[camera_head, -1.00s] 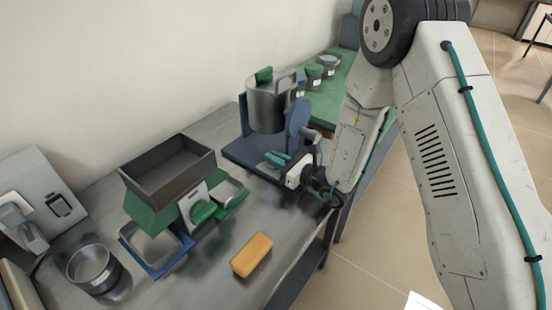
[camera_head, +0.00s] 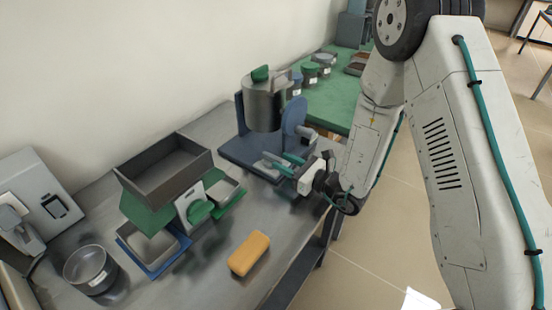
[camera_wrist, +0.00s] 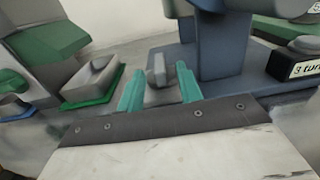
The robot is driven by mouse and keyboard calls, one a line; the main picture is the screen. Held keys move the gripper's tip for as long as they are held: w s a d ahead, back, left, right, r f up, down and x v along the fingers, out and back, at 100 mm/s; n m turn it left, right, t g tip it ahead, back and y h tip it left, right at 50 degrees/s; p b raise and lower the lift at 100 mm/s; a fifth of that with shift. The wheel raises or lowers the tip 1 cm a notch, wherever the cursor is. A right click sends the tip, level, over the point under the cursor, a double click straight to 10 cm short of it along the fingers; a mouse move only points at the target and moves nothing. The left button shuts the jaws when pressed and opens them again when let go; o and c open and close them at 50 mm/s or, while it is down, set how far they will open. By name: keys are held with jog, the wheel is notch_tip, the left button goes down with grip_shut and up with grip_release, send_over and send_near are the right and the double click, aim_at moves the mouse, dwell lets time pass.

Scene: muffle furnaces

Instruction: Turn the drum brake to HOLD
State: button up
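The drum device (camera_head: 264,105) is a grey metal drum with a green knob on a blue stand, with a blue disc at its side. Its blue base (camera_head: 238,151) rests on the bench. My gripper (camera_head: 277,160) is at the near side of the base. In the wrist view my gripper (camera_wrist: 158,80) has its two green fingers apart. A small grey upright lever-like piece (camera_wrist: 156,68) shows in the gap between them, slightly beyond the tips; contact cannot be told. A label (camera_wrist: 302,66), partly cut off, is on the base at right. No HOLD mark is readable.
An orange block (camera_head: 249,253) lies on the bench's near part. A dark tray (camera_head: 165,170) on a green stand, a blue-rimmed pan (camera_head: 152,247) and a grey pot (camera_head: 90,270) are at left. A green-topped table (camera_head: 340,95) with jars stands behind. Bare bench surrounds the block.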

aim_at(281, 161)
jog(key=shift+v, duration=1.55)
jog(key=shift+r, duration=0.25)
jog(key=s+a+r+n+g+y, duration=0.2)
jog(key=s+r+n+g, duration=0.15)
jog(key=r, duration=0.25)
jog(key=s+a+r+n+g+y, duration=0.1)
jog(key=s+r+n+g+y, duration=0.1)
jog(key=s+r+n+g, duration=0.3)
jog(key=s+r+n+g+h, duration=0.3)
jog(key=s+r+n+g, duration=0.3)
jog(key=s+r+n, duration=0.25)
jog(key=s+d+r+n+t+h, duration=0.2)
jog(key=s+d+n+h, duration=0.2)
jog(key=s+d+h, duration=0.3)
jog(key=s+d+r+n+t+h, duration=0.2)
jog(key=s+d+n+h, duration=0.2)
jog(key=d, duration=1)
jog(key=s+h, duration=0.3)
jog(key=h, duration=0.1)
jog(key=shift+d+n, duration=0.35)
jog(key=shift+n, duration=0.05)
